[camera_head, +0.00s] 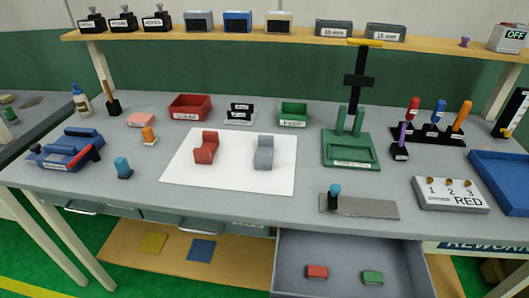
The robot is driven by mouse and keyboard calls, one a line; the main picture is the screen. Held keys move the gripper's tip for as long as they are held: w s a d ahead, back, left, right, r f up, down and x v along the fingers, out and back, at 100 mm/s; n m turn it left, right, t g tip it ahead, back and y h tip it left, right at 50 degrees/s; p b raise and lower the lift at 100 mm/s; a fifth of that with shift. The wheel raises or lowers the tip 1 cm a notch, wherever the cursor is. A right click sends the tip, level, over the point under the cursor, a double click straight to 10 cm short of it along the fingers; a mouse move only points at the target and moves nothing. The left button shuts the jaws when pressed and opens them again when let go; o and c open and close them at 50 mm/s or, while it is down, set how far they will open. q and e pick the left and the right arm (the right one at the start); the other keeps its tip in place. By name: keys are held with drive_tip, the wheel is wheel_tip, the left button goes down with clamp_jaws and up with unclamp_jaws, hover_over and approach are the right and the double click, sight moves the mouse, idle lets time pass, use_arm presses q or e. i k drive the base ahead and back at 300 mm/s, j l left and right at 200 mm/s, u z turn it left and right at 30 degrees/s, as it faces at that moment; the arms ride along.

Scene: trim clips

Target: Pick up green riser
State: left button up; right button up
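A small green block (372,277) with a pale label on its front lies in the open grey drawer (340,253), toward the right. It may be the green riser; its label is too small to read. A similar red block (317,271) lies to its left in the same drawer, apart from it. A larger green fixture (351,148) with two upright posts stands on the bench. Neither of my grippers shows in the head view.
A white mat (230,180) holds a red part (205,147) and a grey part (264,152). A grey plate (370,207) with a blue-knobbed piece lies above the drawer. A blue tray (500,180) sits at right. The drawer sticks out from the bench front.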

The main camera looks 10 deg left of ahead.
sight(369, 277)
drive_tip(key=z, duration=0.7)
